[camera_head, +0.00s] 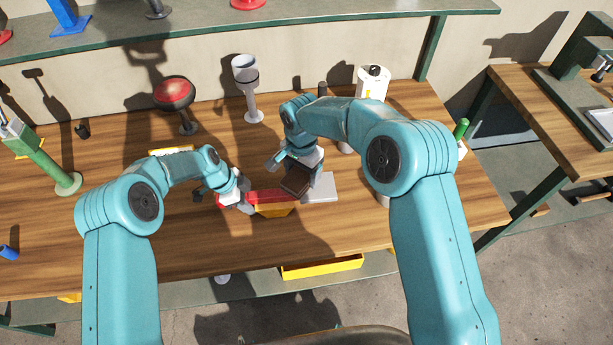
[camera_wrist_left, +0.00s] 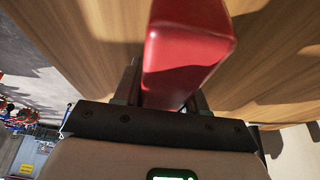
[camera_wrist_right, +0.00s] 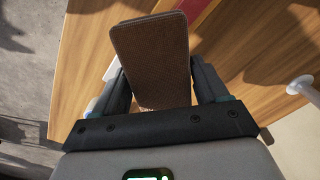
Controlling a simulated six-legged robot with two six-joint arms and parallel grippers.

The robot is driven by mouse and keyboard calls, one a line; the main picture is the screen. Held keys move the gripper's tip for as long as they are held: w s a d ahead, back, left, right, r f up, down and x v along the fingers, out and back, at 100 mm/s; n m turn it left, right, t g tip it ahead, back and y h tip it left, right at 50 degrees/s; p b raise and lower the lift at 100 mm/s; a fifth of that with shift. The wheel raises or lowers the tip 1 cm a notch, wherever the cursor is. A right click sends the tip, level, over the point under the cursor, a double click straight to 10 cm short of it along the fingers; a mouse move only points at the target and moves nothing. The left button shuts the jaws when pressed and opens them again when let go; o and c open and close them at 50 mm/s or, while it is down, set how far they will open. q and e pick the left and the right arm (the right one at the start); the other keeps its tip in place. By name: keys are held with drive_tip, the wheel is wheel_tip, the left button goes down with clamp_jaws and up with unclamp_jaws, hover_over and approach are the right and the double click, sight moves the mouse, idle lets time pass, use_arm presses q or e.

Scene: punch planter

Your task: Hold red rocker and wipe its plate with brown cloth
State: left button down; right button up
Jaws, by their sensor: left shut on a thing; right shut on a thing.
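The red rocker (camera_head: 268,195) lies on the wooden bench, with an orange part under its middle. My left gripper (camera_head: 238,195) is shut on its left end; the left wrist view shows the red end (camera_wrist_left: 185,50) between the fingers. The light grey plate (camera_head: 325,188) is at the rocker's right end. My right gripper (camera_head: 303,168) is shut on the brown cloth (camera_head: 296,182), a flat block-like pad that also shows in the right wrist view (camera_wrist_right: 152,55). The cloth is at the plate's left side; whether it touches the plate cannot be told.
A red-domed stand (camera_head: 174,95), a white post with a cup-like top (camera_head: 247,85) and a white canister (camera_head: 371,82) stand behind. A green stand (camera_head: 50,165) is at the left. A yellow drawer (camera_head: 322,267) sits below the front edge. Bare bench lies in front.

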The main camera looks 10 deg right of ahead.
drive_tip(key=shift+r, duration=2.75)
use_arm(q)
drive_tip(key=c, duration=0.5)
unclamp_jaws()
drive_tip(key=shift+c, duration=0.2)
drive_tip(key=v, duration=1.2)
